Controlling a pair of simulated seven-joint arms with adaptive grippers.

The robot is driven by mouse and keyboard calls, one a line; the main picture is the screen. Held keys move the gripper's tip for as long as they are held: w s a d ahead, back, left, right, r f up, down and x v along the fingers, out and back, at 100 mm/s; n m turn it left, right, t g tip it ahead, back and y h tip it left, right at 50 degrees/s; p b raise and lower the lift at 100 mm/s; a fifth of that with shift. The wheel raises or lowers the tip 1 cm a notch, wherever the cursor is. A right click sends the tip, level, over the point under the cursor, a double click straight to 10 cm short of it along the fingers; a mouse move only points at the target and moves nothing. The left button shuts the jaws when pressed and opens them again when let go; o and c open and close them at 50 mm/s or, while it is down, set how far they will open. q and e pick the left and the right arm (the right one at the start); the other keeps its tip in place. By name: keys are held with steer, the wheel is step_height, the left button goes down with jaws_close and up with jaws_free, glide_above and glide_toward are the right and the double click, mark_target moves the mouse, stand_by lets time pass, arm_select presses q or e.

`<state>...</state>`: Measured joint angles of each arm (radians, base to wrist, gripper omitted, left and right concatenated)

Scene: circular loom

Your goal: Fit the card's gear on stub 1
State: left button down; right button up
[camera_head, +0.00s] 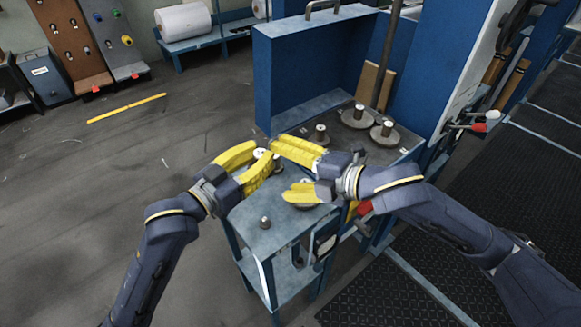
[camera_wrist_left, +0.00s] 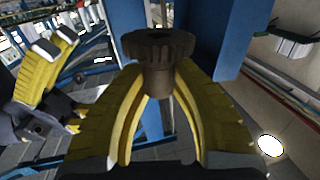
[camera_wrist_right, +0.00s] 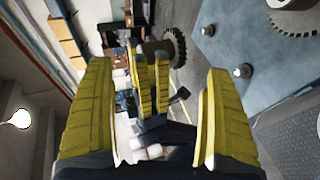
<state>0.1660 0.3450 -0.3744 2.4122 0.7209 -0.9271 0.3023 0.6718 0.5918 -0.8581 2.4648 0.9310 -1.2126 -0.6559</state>
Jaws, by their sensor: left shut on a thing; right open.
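My left gripper (camera_head: 258,160) is shut on a dark toothed gear, whose hub sits between the yellow fingers in the left wrist view (camera_wrist_left: 158,46). It holds the gear above the blue-grey bench top. My right gripper (camera_head: 300,172) is open and empty beside the held gear, which also shows in the right wrist view (camera_wrist_right: 174,47). A bare stub (camera_head: 265,222) stands near the bench's front corner. The right wrist view shows two bare stubs, one nearer (camera_wrist_right: 243,71) and one farther (camera_wrist_right: 208,30). I cannot tell which is stub 1. No card is legible.
Several other gears sit on the bench, including one at the back (camera_head: 358,117), one at the right (camera_head: 386,133) and one partly behind my right finger (camera_wrist_right: 296,20). A blue upright panel (camera_head: 300,75) closes off the back left. The front of the bench top is mostly clear.

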steer(key=shift+x, duration=3.25)
steer(key=c, duration=1.5)
arm_select(q)
steer(key=c, duration=1.1)
jaws_free()
arm_select(e)
steer(key=shift+c, duration=1)
